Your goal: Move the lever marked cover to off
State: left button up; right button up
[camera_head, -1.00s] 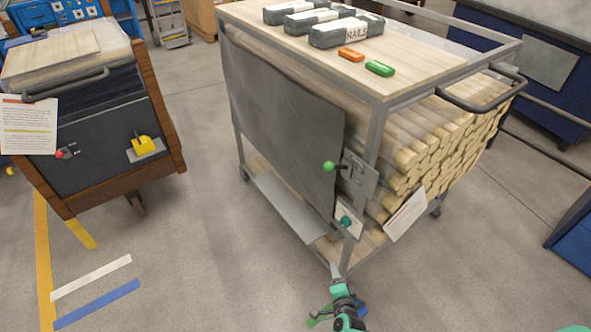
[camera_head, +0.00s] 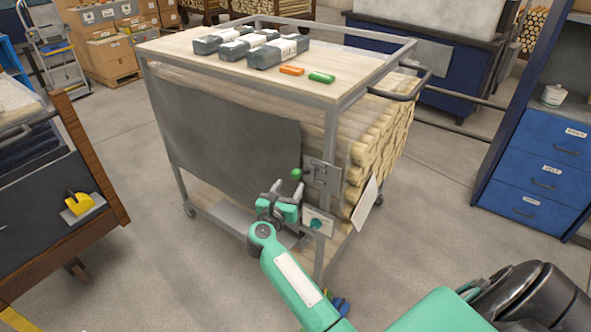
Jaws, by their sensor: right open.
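A lever with a green ball knob (camera_head: 297,174) sticks out from a grey metal plate (camera_head: 321,176) on the front corner post of the cart. I cannot read any marking on it. Below it is a teal knob (camera_head: 316,223) on a white plate. My right gripper (camera_head: 286,188) is open and empty, with its fingers pointing up just below and left of the green ball. One fingertip overlaps the area right under the ball; I cannot tell whether it touches. My left gripper is not in view.
The cart (camera_head: 340,92) carries stacked wooden rods behind a grey sheet (camera_head: 235,140). Dark boxes, an orange block (camera_head: 291,71) and a green block (camera_head: 321,77) lie on top.

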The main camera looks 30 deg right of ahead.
aim_at(298, 171)
jog(key=p+x, duration=0.1)
jog(key=x, duration=0.7)
jog(key=shift+r, duration=0.1)
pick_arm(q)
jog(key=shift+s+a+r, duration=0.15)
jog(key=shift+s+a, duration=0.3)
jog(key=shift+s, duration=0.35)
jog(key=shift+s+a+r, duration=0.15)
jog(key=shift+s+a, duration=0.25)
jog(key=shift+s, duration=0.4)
pick_arm(e)
jog(key=shift+w+d, duration=0.3)
jog(key=shift+d, duration=0.05)
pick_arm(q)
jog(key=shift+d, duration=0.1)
pick_arm(e)
grip_shut()
